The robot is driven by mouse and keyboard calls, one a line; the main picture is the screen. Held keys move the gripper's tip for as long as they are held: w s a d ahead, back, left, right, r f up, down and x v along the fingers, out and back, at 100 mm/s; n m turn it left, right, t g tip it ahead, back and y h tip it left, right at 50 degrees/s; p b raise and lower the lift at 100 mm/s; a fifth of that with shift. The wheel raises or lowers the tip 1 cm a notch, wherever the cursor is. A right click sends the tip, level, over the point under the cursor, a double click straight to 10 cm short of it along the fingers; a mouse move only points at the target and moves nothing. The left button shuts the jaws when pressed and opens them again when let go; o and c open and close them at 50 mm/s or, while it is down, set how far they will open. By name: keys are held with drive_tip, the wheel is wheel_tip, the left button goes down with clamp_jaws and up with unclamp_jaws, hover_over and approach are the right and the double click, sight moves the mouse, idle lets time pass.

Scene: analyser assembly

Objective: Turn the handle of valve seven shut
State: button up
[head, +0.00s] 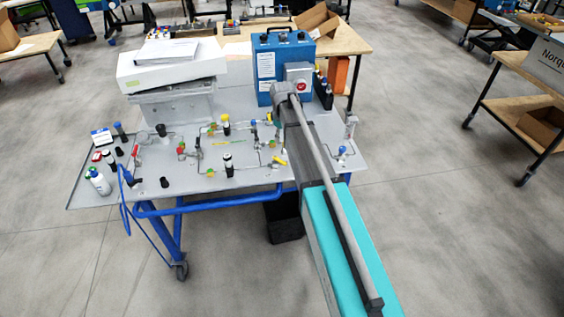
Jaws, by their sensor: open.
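A grey panel table (234,178) carries thin tubing and several small valves with coloured handles. A yellow handle (279,161) lies near the panel's middle right, just left of my arm. A blue-topped fitting (342,150) stands right of my arm. Red and green parts (182,149) and a red part (137,139) are on the left. No number can be read, so I cannot tell which is valve seven. My arm reaches over the panel's right part and hides some of it. My gripper is not visible.
A blue case (283,55) and a white box (171,66) stand at the back. Bottles (99,181) and small black cylinders stand at the left edge. A blue hose (123,215) hangs off the front left. Wooden tables stand behind and right. The front floor is clear.

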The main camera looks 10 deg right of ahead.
sight(282, 162)
drive_tip(key=shift+f+b, duration=5.8)
drive_tip(key=shift+f, duration=0.25)
clamp_jaws()
